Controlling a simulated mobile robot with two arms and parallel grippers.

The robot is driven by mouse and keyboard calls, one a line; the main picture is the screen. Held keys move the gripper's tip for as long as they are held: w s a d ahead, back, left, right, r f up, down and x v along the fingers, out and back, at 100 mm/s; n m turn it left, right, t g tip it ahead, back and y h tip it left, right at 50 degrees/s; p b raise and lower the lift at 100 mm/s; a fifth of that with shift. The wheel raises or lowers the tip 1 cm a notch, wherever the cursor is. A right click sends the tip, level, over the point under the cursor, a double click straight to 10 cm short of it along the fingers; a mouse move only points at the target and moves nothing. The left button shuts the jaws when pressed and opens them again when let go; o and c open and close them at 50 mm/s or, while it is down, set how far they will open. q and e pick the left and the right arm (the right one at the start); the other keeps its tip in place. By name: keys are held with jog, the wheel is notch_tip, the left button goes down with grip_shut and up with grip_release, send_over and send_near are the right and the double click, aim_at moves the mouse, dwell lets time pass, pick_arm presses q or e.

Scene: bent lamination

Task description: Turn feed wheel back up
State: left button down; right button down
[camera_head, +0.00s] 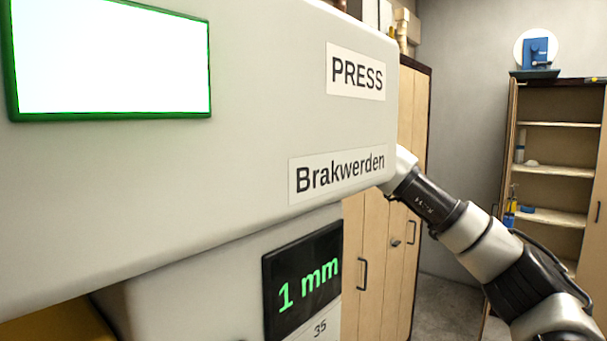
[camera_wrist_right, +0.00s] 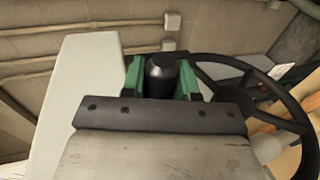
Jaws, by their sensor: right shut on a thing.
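The feed wheel (camera_wrist_right: 235,62), a black spoked wheel, shows at the right of the right wrist view. My right gripper (camera_wrist_right: 160,80), with green fingers, is shut on a dark rounded handle (camera_wrist_right: 160,68) beside the wheel's rim. The join between handle and rim is hidden. In the head view my right arm reaches behind the press (camera_head: 230,150), so the wheel and right gripper are hidden there. A display (camera_head: 302,282) on the press reads "1 mm" in green. My left gripper is not in view.
The grey press body fills the left and middle of the head view, with a white screen (camera_head: 110,62) on it. Wooden cabinets (camera_head: 372,265) stand behind it. An open shelf cabinet (camera_head: 553,170) stands at the far right.

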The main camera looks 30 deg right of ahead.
jog(key=shift+w+a+f, duration=0.1)
jog(key=shift+w, duration=0.2)
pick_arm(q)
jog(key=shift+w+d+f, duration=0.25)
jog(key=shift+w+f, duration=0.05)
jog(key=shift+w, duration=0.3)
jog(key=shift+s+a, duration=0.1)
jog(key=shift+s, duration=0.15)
pick_arm(e)
jog(key=c, duration=0.8)
grip_release()
jog(key=shift+c, duration=0.2)
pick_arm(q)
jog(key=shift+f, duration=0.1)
pick_arm(e)
jog(key=shift+s, duration=0.1)
